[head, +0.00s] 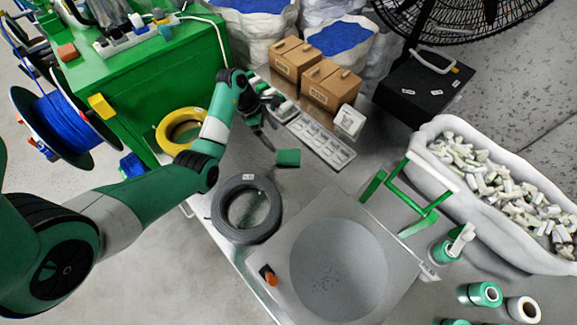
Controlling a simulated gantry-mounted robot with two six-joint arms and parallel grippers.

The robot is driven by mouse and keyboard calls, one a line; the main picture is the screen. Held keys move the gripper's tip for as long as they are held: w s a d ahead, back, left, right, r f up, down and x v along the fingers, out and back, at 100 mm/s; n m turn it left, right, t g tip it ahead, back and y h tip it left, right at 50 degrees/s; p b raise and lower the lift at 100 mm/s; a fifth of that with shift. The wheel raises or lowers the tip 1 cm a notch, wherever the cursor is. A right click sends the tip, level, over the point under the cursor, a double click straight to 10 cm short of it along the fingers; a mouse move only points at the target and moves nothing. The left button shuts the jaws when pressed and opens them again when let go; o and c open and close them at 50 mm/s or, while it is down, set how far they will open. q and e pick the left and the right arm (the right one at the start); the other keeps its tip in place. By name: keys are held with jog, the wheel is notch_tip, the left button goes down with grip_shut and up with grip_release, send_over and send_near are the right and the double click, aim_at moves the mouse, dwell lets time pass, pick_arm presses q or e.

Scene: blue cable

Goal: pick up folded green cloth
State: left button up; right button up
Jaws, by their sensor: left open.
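The folded green cloth (288,158) is a small dark-green square lying flat on the grey metal table (262,172). My left gripper (268,128) is open, above and to the left of the cloth in the head view, and apart from it. The left arm comes in from the lower left and bends down over the table. The fingertips are small and dark, so their exact height above the table is hard to tell. My right gripper is not in view.
A black cable coil (246,209) and a yellow coil (181,131) lie left of the cloth. A white compartment tray (320,141) is to its right, with cardboard boxes (330,84) behind. A metal basin (338,268) and a green frame (408,196) stand nearer the front.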

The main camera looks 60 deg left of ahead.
pick_arm(q)
jog(key=b, duration=0.3)
send_over(287, 154)
jog(key=s+a, duration=0.1)
jog(key=s, duration=0.1)
jog(key=f, duration=0.5)
jog(key=shift+s+a+f, duration=0.15)
jog(key=shift+a+f, duration=0.05)
jog(key=shift+f, duration=0.1)
jog(key=b+x, duration=0.2)
jog(key=x, duration=0.1)
jog(key=b+x, duration=0.2)
jog(key=shift+w+d+f, duration=0.15)
jog(key=shift+w+d, duration=0.1)
jog(key=shift+d, duration=0.1)
jog(key=shift+f+p, duration=0.15)
jog(key=shift+p, duration=0.2)
